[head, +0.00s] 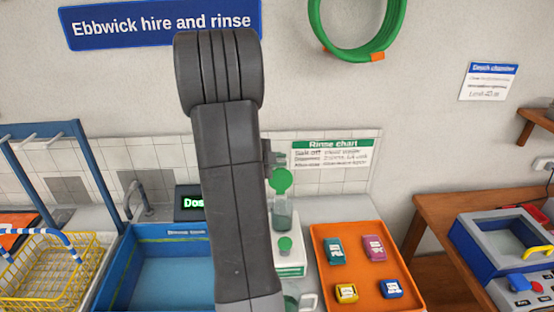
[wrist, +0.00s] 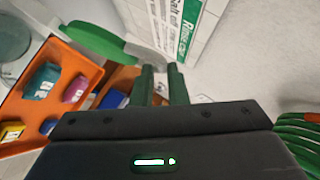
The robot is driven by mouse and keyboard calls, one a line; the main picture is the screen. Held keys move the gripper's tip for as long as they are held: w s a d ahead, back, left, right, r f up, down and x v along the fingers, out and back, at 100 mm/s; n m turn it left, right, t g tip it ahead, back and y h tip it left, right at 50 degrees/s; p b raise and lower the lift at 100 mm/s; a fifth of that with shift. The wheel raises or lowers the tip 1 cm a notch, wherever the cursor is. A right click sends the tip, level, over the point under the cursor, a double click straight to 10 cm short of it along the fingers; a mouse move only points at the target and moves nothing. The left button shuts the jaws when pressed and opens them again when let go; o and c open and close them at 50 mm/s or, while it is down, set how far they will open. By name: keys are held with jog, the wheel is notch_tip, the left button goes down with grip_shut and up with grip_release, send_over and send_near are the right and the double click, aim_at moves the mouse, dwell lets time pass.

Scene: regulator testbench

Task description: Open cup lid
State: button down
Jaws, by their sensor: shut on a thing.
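The cup (head: 282,216) is a translucent grey-green vessel standing on a white unit, just right of my arm in the head view. Its round green lid (head: 281,181) is tilted up above it. In the wrist view the lid (wrist: 95,40) is a green disc seen nearly edge-on at upper left, with a pale tab reaching towards my fingertips. A round grey-green rim (wrist: 12,38), apparently the cup, shows at the left edge. My gripper (wrist: 161,68) has two green fingers, close together, shut at the lid's pale tab. The exact contact is hard to see.
An orange tray (head: 400,265) with several coloured blocks stands right of the white unit (head: 291,265), which has a green knob (head: 285,246). A blue basin (head: 165,280) is at left. A wall with a rinse chart (head: 333,156) stands close behind.

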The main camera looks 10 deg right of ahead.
jog(key=shift+s+d+f+g, duration=0.25)
jog(key=shift+s+f+g, duration=0.1)
jog(key=shift+f, duration=0.3)
jog(key=c, duration=1.5)
grip_release()
jog(key=shift+d, duration=0.15)
jog(key=v, duration=1.4)
jog(key=shift+w+r, duration=0.1)
jog(key=shift+w, duration=0.05)
